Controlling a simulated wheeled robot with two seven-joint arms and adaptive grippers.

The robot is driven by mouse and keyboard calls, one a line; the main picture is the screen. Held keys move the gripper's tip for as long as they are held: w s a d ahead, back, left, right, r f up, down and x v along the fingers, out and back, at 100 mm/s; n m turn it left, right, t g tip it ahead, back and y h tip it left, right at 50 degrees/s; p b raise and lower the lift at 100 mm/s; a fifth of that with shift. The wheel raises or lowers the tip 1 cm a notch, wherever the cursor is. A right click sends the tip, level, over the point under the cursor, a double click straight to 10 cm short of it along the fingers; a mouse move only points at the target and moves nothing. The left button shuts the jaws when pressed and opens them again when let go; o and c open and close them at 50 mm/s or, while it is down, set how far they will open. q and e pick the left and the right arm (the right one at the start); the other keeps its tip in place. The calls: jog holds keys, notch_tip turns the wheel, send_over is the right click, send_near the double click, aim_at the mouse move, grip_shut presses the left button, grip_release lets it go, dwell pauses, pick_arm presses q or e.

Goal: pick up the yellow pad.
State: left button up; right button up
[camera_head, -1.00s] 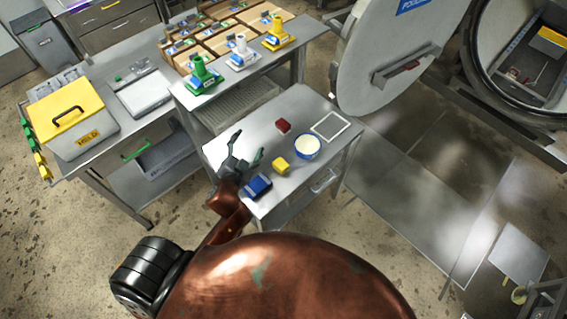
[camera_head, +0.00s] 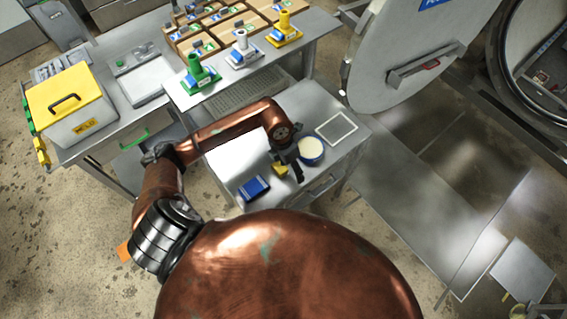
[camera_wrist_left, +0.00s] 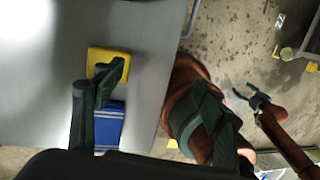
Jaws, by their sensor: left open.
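The yellow pad (camera_head: 279,169) lies on the steel table, partly covered by my left gripper (camera_head: 289,171) in the head view. In the left wrist view the yellow pad (camera_wrist_left: 101,57) shows near the table edge, and one dark finger overlaps its right side. My left gripper (camera_wrist_left: 163,76) is open with its fingers wide apart; nothing is between them. I cannot tell whether the finger touches the pad. My right gripper (camera_wrist_left: 254,95) shows small at the right of the left wrist view, fingers apart, away from the table. It is not in the head view.
A blue pad (camera_head: 254,187) lies in front of the yellow pad. A blue-rimmed bowl (camera_head: 311,150) stands close beside my left gripper, with a white-framed square (camera_head: 337,128) behind it. The steel table (camera_head: 236,160) is bare to the left, under my forearm.

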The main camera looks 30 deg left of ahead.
pick_arm(q)
jog(key=y, duration=0.2)
send_over(279, 167)
jog(key=d, duration=0.1)
jog(key=shift+s+f, duration=0.1)
jog(key=shift+s, duration=0.15)
jog(key=shift+a+f, duration=0.2)
jog(key=shift+f, duration=0.95)
jog(key=f, duration=0.3)
jog(key=f+p, duration=0.1)
jog(key=f, duration=0.1)
jog(key=shift+w+a+f, duration=0.15)
jog(key=shift+w+a, duration=0.05)
jog(key=shift+w, duration=0.15)
pick_arm(e)
jog(key=shift+w+r, duration=0.15)
jog(key=shift+r, duration=0.35)
pick_arm(q)
jog(key=shift+c, duration=0.6)
jog(key=c, duration=1.1)
pick_arm(e)
jog(key=shift+w+a, duration=0.1)
jog(key=shift+w, duration=0.05)
